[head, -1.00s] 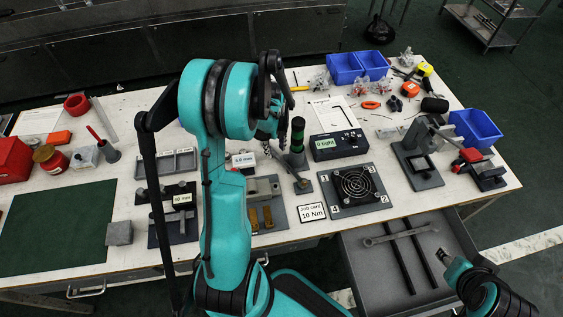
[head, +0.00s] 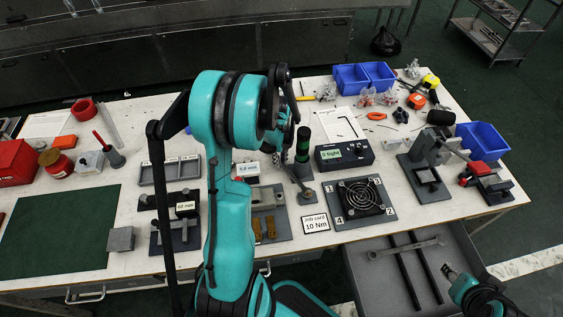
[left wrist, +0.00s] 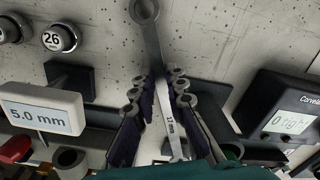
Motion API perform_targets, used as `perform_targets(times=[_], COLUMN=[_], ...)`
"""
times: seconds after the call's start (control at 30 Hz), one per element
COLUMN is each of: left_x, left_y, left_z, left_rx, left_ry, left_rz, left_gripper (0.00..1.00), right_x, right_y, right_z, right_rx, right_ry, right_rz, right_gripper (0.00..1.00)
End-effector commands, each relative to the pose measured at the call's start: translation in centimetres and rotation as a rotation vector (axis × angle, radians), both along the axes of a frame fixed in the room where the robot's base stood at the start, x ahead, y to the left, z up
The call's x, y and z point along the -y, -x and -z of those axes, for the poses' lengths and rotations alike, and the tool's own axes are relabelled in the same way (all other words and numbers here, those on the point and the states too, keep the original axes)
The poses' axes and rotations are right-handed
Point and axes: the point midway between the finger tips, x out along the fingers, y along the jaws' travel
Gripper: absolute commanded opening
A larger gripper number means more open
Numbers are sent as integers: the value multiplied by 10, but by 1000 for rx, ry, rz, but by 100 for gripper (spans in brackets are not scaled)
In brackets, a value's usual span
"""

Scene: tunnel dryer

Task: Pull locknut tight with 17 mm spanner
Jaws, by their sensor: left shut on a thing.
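My left gripper (left wrist: 162,95) is shut on the handle of a grey spanner (left wrist: 173,125) in the left wrist view. The handle bears a 17 mm mark, and its ring end (left wrist: 144,10) points away from me, above the bench. In the head view my left gripper is mostly hidden behind my own arm, close to the green and black post (head: 303,142). I cannot make out the locknut. My right gripper (head: 448,271) is over the open drawer at lower right; its jaws are too small to read.
A 5.0 mm block (head: 246,169) is to the left. The open drawer (head: 372,277) holds another spanner (head: 402,248) and dark bars. The green mat (head: 58,230) is clear.

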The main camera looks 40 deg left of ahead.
Motion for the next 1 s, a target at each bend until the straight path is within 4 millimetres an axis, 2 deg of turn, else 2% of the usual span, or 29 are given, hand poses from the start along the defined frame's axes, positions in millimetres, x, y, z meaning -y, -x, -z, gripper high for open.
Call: perform_targets(times=[0.17, 0.27, 0.8, 1.0], left_x=[0, 0, 0, 0], left_y=[0, 0, 0, 0], left_z=[-24, -45, -193, -238], left_rx=[0, 0, 0, -1], left_ry=[0, 0, 0, 0], left_rz=[0, 0, 0, 0], left_gripper=[0, 0, 0, 0], right_x=[0, 0, 0, 0], right_y=[0, 0, 0, 0], right_z=[-12, -21, -75, -88], right_rx=[0, 0, 0, 0], right_ry=[0, 0, 0, 0], right_rz=[0, 0, 0, 0], right_gripper=[40, 40, 40, 40])
